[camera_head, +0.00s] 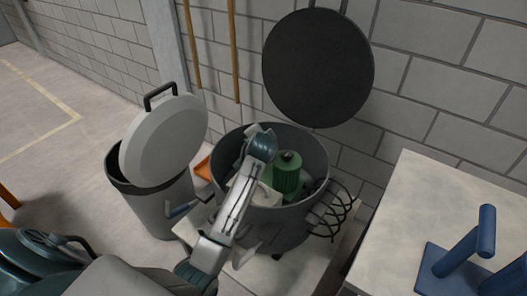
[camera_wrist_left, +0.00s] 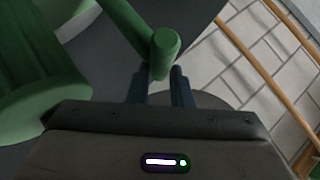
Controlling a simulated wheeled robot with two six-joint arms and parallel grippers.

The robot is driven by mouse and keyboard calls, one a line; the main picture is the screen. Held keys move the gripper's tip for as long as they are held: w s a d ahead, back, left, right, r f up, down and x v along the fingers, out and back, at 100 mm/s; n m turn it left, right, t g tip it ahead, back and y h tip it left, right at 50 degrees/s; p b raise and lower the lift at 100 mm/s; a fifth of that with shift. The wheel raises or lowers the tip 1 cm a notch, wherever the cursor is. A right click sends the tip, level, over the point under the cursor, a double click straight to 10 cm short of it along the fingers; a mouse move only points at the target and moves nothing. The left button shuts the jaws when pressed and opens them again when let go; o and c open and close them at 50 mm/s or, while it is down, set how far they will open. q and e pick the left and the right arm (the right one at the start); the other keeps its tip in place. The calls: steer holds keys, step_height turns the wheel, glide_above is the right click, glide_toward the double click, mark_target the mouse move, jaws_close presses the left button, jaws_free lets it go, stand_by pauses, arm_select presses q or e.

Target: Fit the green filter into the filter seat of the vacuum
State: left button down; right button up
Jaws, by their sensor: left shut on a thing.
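The green filter (camera_head: 287,178) is a ribbed cylinder with a dark top, inside the open grey vacuum drum (camera_head: 318,160). In the left wrist view the filter (camera_wrist_left: 40,65) fills the left side, and a green bar with a rounded end (camera_wrist_left: 165,45) comes from it. My left gripper (camera_wrist_left: 162,88) is shut on that bar's end. In the head view my left arm reaches over the drum's near rim and hides part of its inside. I cannot make out the filter seat or whether the filter touches it. My right gripper is not in view.
The drum's round dark lid (camera_head: 318,68) stands raised behind it. A grey bin (camera_head: 160,208) with its lid tilted up stands left. Black coils (camera_head: 332,210) hang at the drum's right side. A pale table (camera_head: 415,205) with a blue stand (camera_head: 462,258) is at right.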

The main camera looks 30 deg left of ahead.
arm_select(q)
step_height(320, 180, down, 4)
steer(key=shift+r, duration=0.2)
steer(key=c, duration=1.3)
jaws_free()
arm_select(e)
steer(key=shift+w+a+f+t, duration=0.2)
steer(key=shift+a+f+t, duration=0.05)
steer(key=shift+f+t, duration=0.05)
arm_select(q)
steer(key=shift+s, duration=0.15)
steer(key=v, duration=1.2)
steer(key=shift+p, duration=0.45)
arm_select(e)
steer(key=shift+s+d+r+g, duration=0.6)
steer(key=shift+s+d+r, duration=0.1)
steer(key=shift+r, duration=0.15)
